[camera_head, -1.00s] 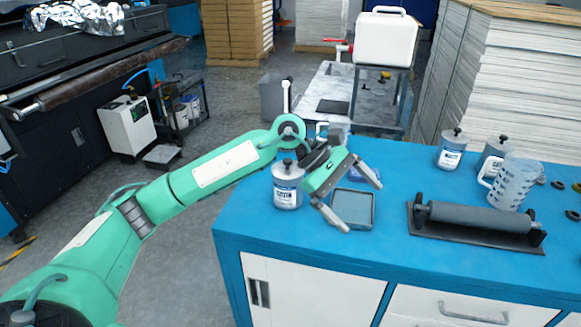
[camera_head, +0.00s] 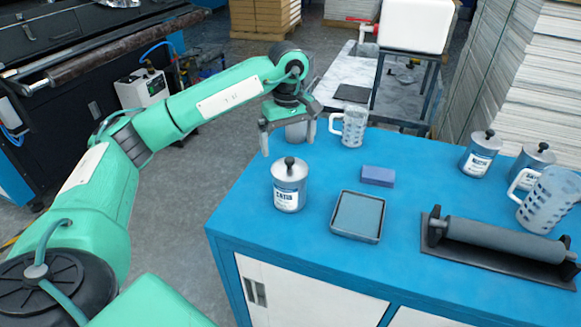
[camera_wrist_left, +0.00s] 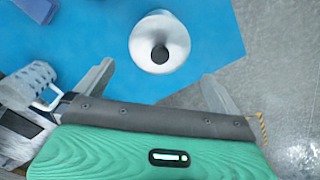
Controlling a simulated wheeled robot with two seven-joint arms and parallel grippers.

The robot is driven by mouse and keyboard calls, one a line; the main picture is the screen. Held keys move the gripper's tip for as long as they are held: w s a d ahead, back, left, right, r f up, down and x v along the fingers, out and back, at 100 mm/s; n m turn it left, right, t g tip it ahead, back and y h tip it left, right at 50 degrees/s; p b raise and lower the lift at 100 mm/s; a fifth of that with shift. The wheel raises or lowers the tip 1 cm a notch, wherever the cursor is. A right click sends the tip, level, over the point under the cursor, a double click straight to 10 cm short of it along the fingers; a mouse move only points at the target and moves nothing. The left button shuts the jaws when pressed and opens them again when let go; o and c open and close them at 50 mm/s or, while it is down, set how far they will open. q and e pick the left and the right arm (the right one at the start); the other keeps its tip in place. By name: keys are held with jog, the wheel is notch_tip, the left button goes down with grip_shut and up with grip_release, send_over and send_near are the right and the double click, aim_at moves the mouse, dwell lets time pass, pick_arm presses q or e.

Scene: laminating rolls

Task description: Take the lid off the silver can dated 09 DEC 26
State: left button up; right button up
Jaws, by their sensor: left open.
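A silver can (camera_head: 288,190) with a black-knobbed lid stands upright at the near left of the blue table. Its label date is too small to read. In the left wrist view its round lid (camera_wrist_left: 172,30) with the black knob (camera_wrist_left: 160,54) is seen from above. My left gripper (camera_head: 288,146) is open and empty, its fingers pointing down above and behind this can, not touching it. My right gripper is not in view.
A grey tray (camera_head: 357,236) and a blue block (camera_head: 378,175) lie right of the near can. A clear jug (camera_head: 354,127) stands behind; another (camera_head: 548,200) is at the right beside a roller (camera_head: 500,239). Blue table surface (camera_head: 320,180) is clear between can and block.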

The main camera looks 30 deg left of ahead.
aim_at(289, 159)
pick_arm(q)
jog(key=shift+f, duration=0.6)
jog(key=shift+d+f, duration=0.1)
jog(key=shift+f, duration=0.35)
jog(key=shift+s+f+p, duration=0.1)
jog(key=shift+f+p, duration=0.3)
notch_tip(289, 159, down, 4)
jog(key=shift+d+r+p, duration=0.15)
jog(key=shift+r+p, duration=0.05)
jog(key=shift+p, duration=0.3)
jog(key=shift+f, duration=0.25)
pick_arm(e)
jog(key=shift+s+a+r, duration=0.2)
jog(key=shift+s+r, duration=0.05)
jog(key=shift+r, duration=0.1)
pick_arm(q)
jog(key=shift+c, duration=0.4)
jog(key=c, duration=0.6)
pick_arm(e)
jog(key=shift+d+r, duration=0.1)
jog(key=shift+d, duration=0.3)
